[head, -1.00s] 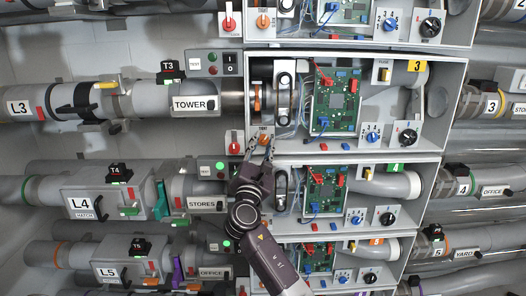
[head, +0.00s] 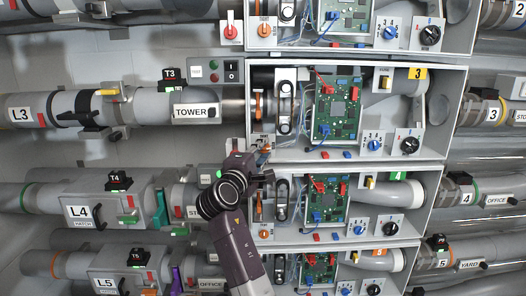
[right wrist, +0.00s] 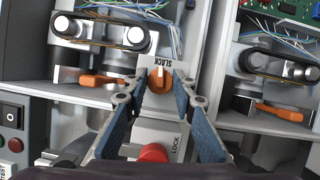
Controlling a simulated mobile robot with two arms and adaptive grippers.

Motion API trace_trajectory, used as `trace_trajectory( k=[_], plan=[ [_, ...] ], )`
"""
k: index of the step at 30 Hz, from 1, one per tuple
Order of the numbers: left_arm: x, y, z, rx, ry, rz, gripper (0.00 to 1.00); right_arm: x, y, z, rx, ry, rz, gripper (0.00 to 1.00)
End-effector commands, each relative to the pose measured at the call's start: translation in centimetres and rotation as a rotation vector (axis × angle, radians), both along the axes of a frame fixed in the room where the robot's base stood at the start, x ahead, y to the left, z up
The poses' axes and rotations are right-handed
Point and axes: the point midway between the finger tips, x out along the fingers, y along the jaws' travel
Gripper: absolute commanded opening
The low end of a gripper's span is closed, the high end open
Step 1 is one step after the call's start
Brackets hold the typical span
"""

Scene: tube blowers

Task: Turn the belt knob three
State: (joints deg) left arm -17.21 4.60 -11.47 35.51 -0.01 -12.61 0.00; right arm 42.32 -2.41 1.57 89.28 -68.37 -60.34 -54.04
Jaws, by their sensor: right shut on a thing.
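The orange belt knob of row three shows in the right wrist view (right wrist: 160,82), on a plate lettered SLACK. Its white pointer mark lies toward that lettering. My right gripper (right wrist: 161,77) is shut on this knob, one blue-grey finger on each side. In the head view my right gripper (head: 262,160) is at the lower left corner of the row three box (head: 345,154), and it mostly hides the knob there. The red LOCK knob (right wrist: 153,152) sits beside the belt knob, between the fingers and apart from them. My left gripper is not in view.
A belt on two pulleys (head: 285,100) stands above the knob, with an orange lever (head: 258,106) beside it. A circuit board (head: 338,112) with loose wires is to the right. The black switch and red button (right wrist: 15,144) are near the left edge of the right wrist view.

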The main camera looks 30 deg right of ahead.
Motion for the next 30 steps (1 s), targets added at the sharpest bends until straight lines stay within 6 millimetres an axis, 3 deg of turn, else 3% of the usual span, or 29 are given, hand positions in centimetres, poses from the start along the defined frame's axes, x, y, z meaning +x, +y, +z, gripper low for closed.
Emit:
trace_trajectory(
  k=[10, 25, 26, 27, 30],
  plan=[
    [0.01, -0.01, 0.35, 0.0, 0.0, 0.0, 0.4, 0.0, -0.02, -0.09, 0.11, -0.063, -0.001, 0.0],
    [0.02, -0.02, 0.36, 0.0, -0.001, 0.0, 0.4, -0.02, -0.04, -0.15, 0.125, -0.071, -0.002, 0.0],
    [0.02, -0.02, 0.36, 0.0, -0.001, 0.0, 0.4, -0.02, -0.04, -0.15, 0.125, -0.071, -0.002, 0.25],
    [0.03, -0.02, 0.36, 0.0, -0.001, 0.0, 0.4, -0.01, -0.03, -0.14, 0.124, -0.072, -0.001, 0.3],
    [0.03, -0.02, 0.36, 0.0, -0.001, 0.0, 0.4, -0.01, -0.03, -0.11, 0.123, -0.073, -0.001, 0.31]
  ],
)
